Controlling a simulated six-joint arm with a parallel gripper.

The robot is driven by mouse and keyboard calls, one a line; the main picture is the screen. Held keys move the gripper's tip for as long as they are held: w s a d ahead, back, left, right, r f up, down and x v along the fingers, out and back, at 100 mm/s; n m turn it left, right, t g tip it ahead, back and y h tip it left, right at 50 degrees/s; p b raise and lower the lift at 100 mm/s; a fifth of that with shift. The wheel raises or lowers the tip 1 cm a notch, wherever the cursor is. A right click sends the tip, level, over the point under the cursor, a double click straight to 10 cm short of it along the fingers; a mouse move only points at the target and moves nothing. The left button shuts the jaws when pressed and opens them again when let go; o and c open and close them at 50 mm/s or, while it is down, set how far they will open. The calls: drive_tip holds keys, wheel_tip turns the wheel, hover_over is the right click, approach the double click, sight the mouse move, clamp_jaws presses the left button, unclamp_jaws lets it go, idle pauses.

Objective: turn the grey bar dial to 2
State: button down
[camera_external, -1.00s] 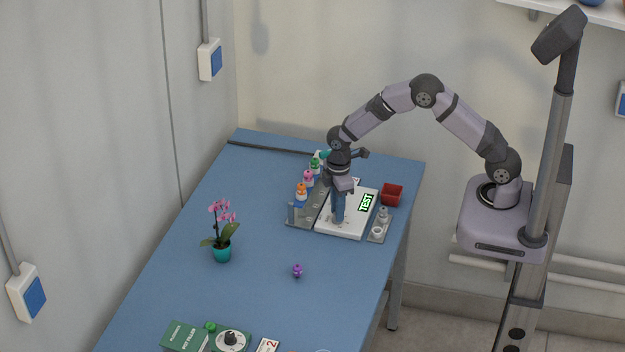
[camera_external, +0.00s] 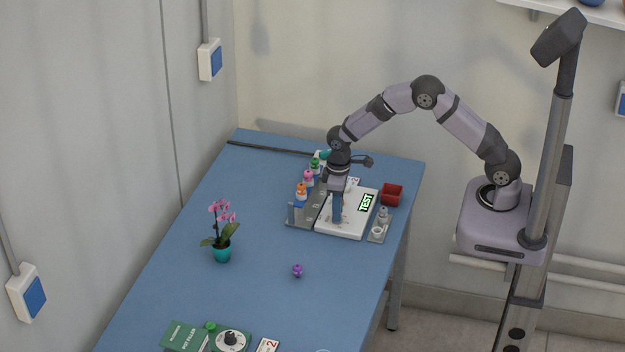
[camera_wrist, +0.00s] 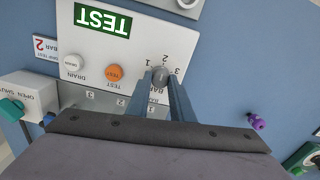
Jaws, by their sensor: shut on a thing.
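The grey bar dial (camera_wrist: 160,77) sits on the white panel (camera_wrist: 185,38), with the numbers 1, 2 and 3 printed around its far side. My gripper (camera_wrist: 161,80) is shut on the dial, one finger on each side of it. The fingers hide part of the dial, and I cannot tell exactly which number its bar points to. In the external view my gripper (camera_external: 337,220) reaches down onto the white panel (camera_external: 347,228) and hides the dial.
On the panel are a white DRAIN button (camera_wrist: 71,63), an orange button (camera_wrist: 115,72) and a green TEST sign (camera_wrist: 102,20). Coloured bottles (camera_external: 302,191) stand left, a red bin (camera_external: 392,194) right. A potted orchid (camera_external: 222,240) and a purple object (camera_external: 297,270) stand nearer the front.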

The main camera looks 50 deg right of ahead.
drive_tip(key=shift+r, duration=0.1)
drive_tip(key=c, duration=1.6)
unclamp_jaws()
drive_tip(key=shift+o, duration=0.2)
drive_tip(key=shift+r+b, duration=1.1)
drive_tip(key=shift+r, duration=2.55)
